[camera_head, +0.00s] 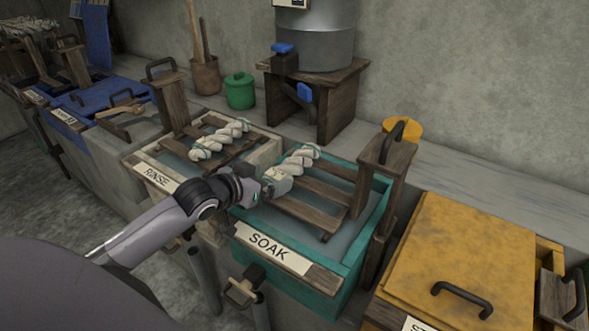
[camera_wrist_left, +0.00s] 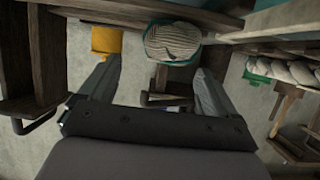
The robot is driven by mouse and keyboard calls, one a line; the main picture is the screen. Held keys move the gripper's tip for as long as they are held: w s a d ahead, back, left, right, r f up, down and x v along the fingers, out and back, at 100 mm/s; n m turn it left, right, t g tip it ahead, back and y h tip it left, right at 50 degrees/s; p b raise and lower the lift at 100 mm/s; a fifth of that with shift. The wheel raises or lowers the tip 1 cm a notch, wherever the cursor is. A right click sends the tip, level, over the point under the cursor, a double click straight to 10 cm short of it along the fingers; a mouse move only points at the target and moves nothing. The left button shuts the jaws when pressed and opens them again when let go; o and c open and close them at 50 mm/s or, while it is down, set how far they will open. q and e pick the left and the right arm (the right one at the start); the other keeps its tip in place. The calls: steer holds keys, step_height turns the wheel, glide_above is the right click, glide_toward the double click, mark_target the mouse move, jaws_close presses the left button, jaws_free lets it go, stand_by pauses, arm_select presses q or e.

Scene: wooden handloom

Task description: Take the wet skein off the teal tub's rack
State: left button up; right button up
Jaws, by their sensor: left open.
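The teal tub (camera_head: 341,272), labelled SOAK, has a dark slatted wooden rack (camera_head: 318,200) across it. A pale twisted skein (camera_head: 302,158) with a teal tie lies on the rack near its far left end. My left gripper (camera_head: 274,184) is at the skein's near end and hides part of it. In the left wrist view the gripper (camera_wrist_left: 158,66) is open, and the skein's rounded end (camera_wrist_left: 172,42) shows just ahead between the fingertips. I cannot tell whether they touch. My right gripper is not in view.
The RINSE tub (camera_head: 146,166), left of the teal one, has another pale skein (camera_head: 219,139) on its rack. A wooden post (camera_head: 384,165) with a black handle rises at the teal tub's right. A yellow lidded tub (camera_head: 470,250) stands farther right. A metal tank (camera_head: 313,38) stands behind.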

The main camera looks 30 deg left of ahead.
mark_target(277, 172)
arm_select(q)
steer(key=x, duration=0.4)
steer(key=shift+w+a+f+b, duration=0.1)
steer(key=shift+w+a+b, duration=0.1)
steer(key=shift+a+b, duration=0.15)
steer(key=shift+w+d+f, duration=0.1)
steer(key=shift+w+f, duration=0.05)
steer(key=shift+w, duration=0.35)
steer(key=shift+c, duration=0.3)
steer(key=c, duration=1)
steer(key=shift+c, duration=0.5)
